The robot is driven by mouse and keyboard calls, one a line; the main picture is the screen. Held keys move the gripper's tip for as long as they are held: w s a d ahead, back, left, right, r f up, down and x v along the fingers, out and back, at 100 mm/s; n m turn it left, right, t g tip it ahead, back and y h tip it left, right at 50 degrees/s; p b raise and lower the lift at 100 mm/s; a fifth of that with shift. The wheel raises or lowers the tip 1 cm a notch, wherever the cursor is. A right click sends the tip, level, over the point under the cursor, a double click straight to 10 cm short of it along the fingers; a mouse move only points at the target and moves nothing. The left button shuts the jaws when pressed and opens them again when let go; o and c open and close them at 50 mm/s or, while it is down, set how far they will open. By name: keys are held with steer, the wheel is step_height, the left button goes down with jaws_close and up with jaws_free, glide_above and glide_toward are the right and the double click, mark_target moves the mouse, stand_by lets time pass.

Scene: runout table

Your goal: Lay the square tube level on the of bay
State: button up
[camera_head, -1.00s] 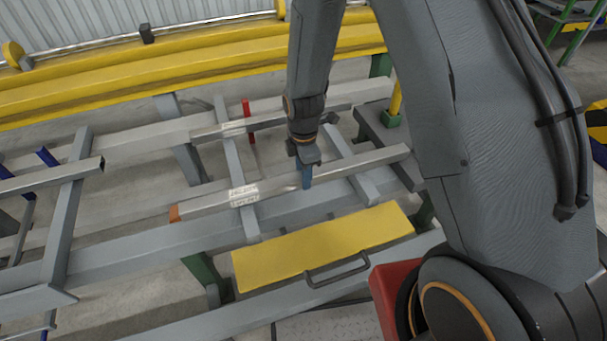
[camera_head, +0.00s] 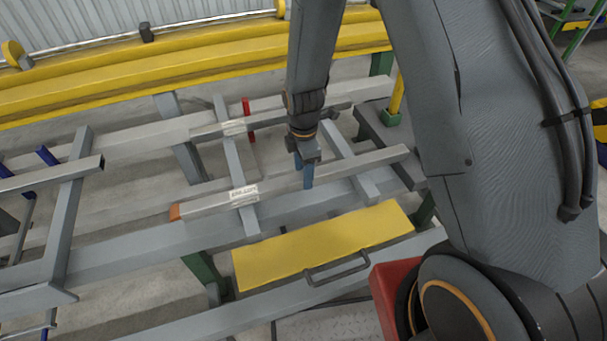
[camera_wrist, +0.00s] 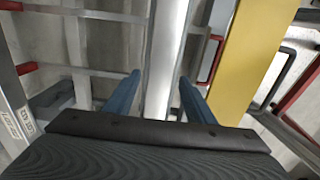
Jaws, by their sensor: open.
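A grey square tube (camera_head: 330,174) with an orange left end and a white label lies across the grey crossbars (camera_head: 233,165) of the rack. A second labelled tube (camera_head: 205,131) lies farther back, roughly parallel to it. My gripper (camera_head: 304,178) is above the right-hand part of the near tube, with its blue fingers apart. In the wrist view the near tube (camera_wrist: 166,50) runs between the two open fingers (camera_wrist: 158,95), and neither finger visibly presses on it. The tube's underside and its contact with the crossbars are hidden. I cannot tell which part is the named bay.
A yellow panel (camera_head: 320,246) with a dark handle is in front of the tube. Yellow rails (camera_head: 180,85) run along the back. A red post (camera_head: 247,107) stands by the far tube. An open-ended tube (camera_head: 50,178) lies at the left. Concrete floor shows between the beams.

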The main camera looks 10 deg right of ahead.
step_height(320, 180, up, 11)
steer(key=s+d+r+m, duration=0.5)
steer(key=s+m, duration=0.3)
steer(key=m, duration=0.2)
steer(key=s+d+r+m, duration=0.5)
steer(key=s+d+m, duration=0.2)
steer(key=m, duration=0.4)
steer(key=shift+s+d+b, duration=0.3)
steer(key=shift+s+d, duration=0.1)
steer(key=shift+s, duration=0.5)
steer(key=shift+r, duration=0.1)
